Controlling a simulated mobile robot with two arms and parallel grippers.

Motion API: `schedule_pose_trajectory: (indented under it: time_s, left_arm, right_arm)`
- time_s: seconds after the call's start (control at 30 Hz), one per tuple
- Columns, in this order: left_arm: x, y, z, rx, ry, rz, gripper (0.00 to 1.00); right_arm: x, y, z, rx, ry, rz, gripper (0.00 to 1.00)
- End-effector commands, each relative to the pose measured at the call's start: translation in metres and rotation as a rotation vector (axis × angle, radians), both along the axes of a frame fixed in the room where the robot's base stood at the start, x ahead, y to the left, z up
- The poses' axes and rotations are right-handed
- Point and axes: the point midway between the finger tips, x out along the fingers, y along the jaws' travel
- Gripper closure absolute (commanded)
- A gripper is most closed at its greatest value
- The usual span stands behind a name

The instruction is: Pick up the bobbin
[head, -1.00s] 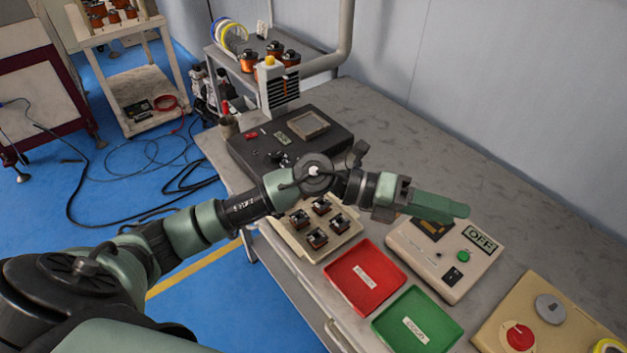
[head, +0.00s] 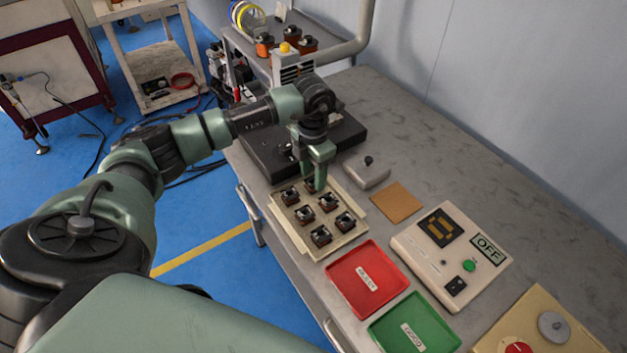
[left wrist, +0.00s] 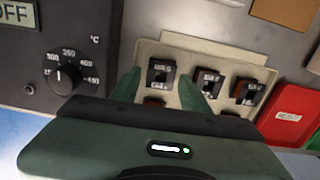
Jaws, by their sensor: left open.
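Several small dark bobbins, such as one at the tray's front corner (head: 320,236), stand in a cream tray (head: 283,228). My left gripper (head: 317,184) points down at the tray's far end, over a bobbin there that it partly hides. In the left wrist view, the open gripper (left wrist: 158,90) has a green finger on each side of one bobbin (left wrist: 161,72). Whether the fingers touch it cannot be told. More bobbins (left wrist: 208,82) stand to the right, and lower ones are partly hidden by the gripper body. My right gripper is not in view.
A black control box (head: 265,150) with a dial (left wrist: 66,77) stands beside the tray. A red tray (head: 368,278), a green tray (head: 415,322) and a cream tester marked OFF (head: 450,255) lie nearer.

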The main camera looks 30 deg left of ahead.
Motion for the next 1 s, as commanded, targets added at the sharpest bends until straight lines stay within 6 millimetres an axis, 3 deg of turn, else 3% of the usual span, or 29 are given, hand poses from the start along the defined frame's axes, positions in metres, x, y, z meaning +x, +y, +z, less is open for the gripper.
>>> schedule_pose_trajectory:
  time_s: [0.17,0.4,0.57,1.0]
  left_arm:
    - [0.000,-0.001,-0.018,-0.002,0.001,0.000,0.55]
    - [0.000,-0.001,-0.020,-0.002,-0.002,0.000,0.55]
    - [0.000,-0.001,-0.020,-0.003,-0.002,0.000,0.99]
    - [0.001,-0.001,-0.011,-0.003,-0.003,-0.001,1.00]
  right_arm:
    - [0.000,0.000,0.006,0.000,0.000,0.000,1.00]
    - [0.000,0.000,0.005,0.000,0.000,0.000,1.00]
    - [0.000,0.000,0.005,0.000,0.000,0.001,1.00]
    - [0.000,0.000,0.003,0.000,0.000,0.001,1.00]
